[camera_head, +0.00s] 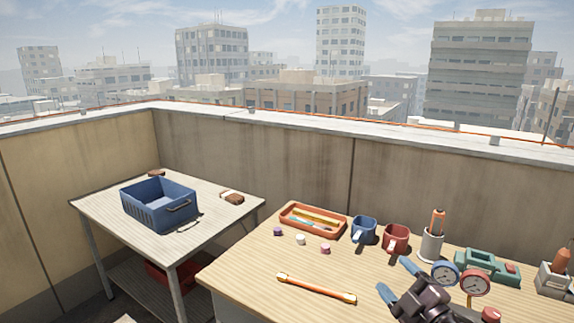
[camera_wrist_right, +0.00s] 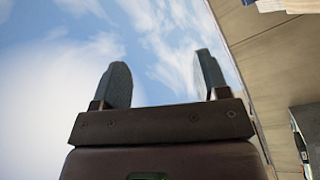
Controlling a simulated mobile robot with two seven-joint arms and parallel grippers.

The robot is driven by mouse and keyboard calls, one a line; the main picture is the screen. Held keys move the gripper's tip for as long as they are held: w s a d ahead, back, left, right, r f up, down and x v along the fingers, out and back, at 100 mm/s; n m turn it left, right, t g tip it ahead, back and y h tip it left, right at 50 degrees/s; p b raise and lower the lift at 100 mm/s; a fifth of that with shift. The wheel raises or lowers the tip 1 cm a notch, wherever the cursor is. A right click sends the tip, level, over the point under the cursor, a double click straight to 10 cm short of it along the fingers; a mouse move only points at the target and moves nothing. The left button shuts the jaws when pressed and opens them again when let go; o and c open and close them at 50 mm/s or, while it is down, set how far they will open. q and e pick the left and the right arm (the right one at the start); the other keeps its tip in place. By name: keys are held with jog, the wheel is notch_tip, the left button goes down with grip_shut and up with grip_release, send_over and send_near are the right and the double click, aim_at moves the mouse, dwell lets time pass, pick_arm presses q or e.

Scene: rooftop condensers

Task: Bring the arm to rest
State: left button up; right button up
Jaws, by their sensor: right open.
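My right gripper (camera_head: 396,280) shows at the lower right of the head view, above the front part of the wooden table. Its two blue-tipped fingers are spread apart with nothing between them. In the right wrist view the same open gripper (camera_wrist_right: 160,88) has sky between its fingers, with a strip of wall at the right. The rest of my right arm is mostly cut off by the bottom edge of the head view. My left gripper is in neither view.
A blue crate (camera_head: 160,211) stands on the left table (camera_head: 100,203).

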jog(key=s+d+f+m+g+h, duration=0.2)
jog(key=s+f+m, duration=0.5)
jog(key=s+f, duration=0.5)
jog(key=s+d+f+m+g+h, duration=0.3)
jog(key=s+f+m+g+h, duration=0.2)
jog(key=s+f, duration=0.8)
jog(key=s+m+h, duration=0.1)
jog(key=s+m, duration=0.2)
jog(key=s, duration=0.1)
jog(key=shift+s+p, duration=0.3)
jog(key=shift+p, duration=0.1)
jog(key=shift+c, duration=0.2)
